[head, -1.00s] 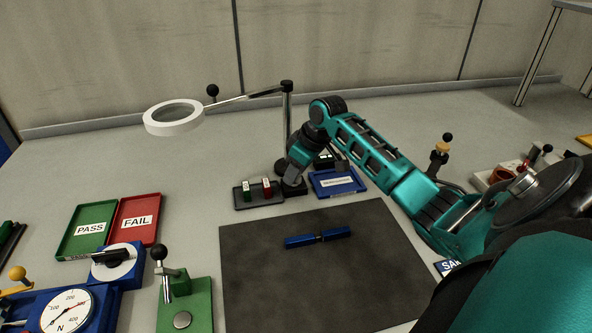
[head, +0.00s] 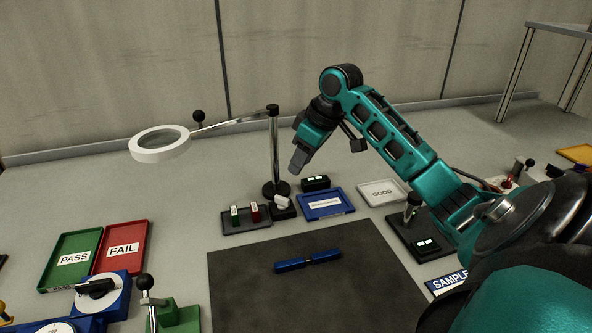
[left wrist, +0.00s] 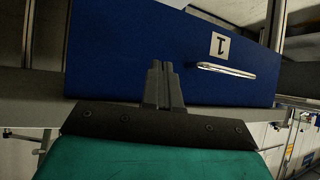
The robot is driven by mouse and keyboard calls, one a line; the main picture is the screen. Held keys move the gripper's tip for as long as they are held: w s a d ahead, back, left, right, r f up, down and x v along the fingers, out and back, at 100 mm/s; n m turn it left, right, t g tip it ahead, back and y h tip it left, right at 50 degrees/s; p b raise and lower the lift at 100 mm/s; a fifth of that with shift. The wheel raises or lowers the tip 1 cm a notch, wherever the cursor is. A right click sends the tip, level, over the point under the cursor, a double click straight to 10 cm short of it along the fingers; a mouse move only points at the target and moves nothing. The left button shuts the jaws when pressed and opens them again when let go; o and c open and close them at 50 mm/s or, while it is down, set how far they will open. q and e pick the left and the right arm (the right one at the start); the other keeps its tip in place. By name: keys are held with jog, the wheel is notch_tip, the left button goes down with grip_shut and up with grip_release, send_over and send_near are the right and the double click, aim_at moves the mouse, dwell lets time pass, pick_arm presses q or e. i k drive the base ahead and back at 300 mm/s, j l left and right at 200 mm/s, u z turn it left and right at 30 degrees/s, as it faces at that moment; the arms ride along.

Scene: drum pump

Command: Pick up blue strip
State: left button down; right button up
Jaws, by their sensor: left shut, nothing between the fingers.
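The blue strip (head: 307,261) lies on the dark grey mat (head: 235,300), slightly tilted in the picture, with a narrow dark gap or band near its middle. My right gripper (head: 298,165) hangs in the air behind the mat, above the blue tray area, apart from the strip. Its fingers point down; whether they are open or shut is too small to tell. My left gripper (left wrist: 163,75) shows only in the left wrist view, shut and empty, in front of a blue drawer front (left wrist: 130,50) with a metal handle.
A ring magnifier (head: 160,145) on a post stands behind the mat. A blue tray (head: 327,214), a small rack (head: 232,226) and a white GOOD tray (head: 382,203) stand along the back. Green PASS (head: 58,285) and red FAIL (head: 105,268) trays are at left. The mat is otherwise clear.

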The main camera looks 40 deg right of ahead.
aim_at(297, 264)
jog(key=k, duration=1.5)
